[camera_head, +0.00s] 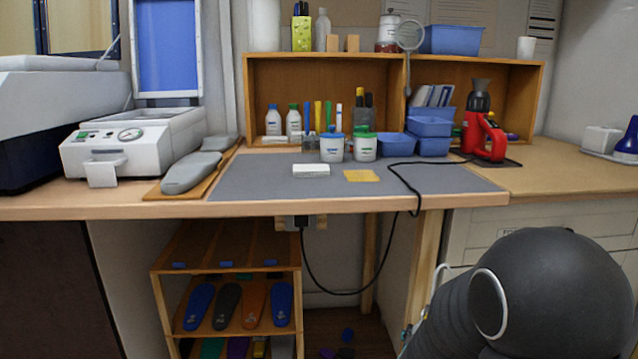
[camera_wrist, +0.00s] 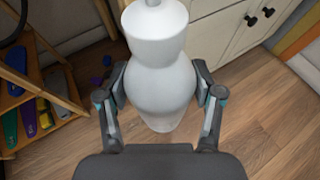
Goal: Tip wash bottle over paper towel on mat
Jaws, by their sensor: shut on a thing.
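A white wash bottle (camera_wrist: 165,40) with a rounded body fills the middle of the wrist view. My gripper (camera_wrist: 160,88) is shut on it, with one finger on each side of its body. The wooden floor lies below the bottle, away from the mat. In the head view the bottle and gripper are out of sight; only my dark arm shows at the lower right.
A yellow cloth or sponge (camera_head: 361,176) lies right of the towel. Two white jars (camera_head: 332,148) stand behind it. A black cable (camera_head: 402,183) crosses the mat's right side. A red tool (camera_head: 484,130) stands at right. The mat's front left is bare.

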